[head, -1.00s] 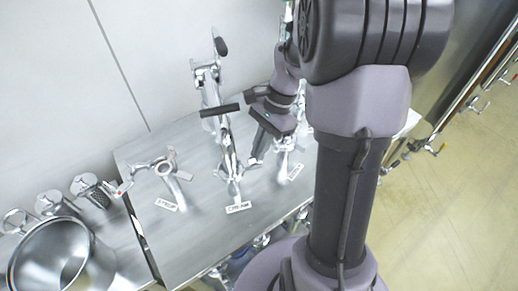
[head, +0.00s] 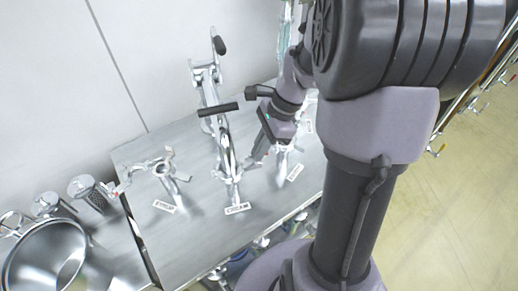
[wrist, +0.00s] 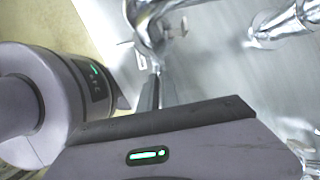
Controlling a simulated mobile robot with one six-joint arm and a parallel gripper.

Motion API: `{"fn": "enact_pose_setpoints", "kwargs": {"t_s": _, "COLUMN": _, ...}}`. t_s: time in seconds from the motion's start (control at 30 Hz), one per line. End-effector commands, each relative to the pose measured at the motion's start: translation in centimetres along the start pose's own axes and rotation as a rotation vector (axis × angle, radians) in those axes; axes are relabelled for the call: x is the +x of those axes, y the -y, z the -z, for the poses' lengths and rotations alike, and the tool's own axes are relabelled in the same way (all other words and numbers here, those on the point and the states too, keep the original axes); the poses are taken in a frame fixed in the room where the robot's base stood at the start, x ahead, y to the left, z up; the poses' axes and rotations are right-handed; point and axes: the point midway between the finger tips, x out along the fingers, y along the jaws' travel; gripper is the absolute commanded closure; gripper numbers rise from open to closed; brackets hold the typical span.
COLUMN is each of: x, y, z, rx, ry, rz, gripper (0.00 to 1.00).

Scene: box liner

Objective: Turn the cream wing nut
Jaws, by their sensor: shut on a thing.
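A tall chrome fixture (head: 216,110) with black handles stands on the steel bench behind a small white label (head: 238,208), whose lettering seems to read CREAM. The wing nut appears to be a small metal part low on this fixture's right side, mostly hidden by my fingers. My gripper (head: 249,163) reaches down from the right to that spot, its fingers shut on the part. In the wrist view the dark fingers of my gripper (wrist: 155,78) meet shiny metal below a rounded chrome body (wrist: 152,22).
A shorter chrome fixture (head: 165,170) with its own label stands to the left. Another chrome fixture (head: 284,158) is close to the right of my gripper. A large steel pot (head: 42,255) stands at the lower left. The front of the bench (head: 190,245) is clear.

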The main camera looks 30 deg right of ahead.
Motion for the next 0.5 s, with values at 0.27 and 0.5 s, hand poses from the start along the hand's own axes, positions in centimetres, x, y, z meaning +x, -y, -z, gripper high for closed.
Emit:
{"fn": "enact_pose_setpoints", "kwargs": {"t_s": 0.27, "x": -0.03, "y": 0.02, "z": 0.00, "rx": -0.001, "ry": 0.000, "rz": 0.000, "gripper": 0.82}}
{"fn": "enact_pose_setpoints", "kwargs": {"t_s": 0.5, "x": -0.01, "y": 0.01, "z": 0.00, "rx": -0.001, "ry": 0.000, "rz": 0.000, "gripper": 0.72}}
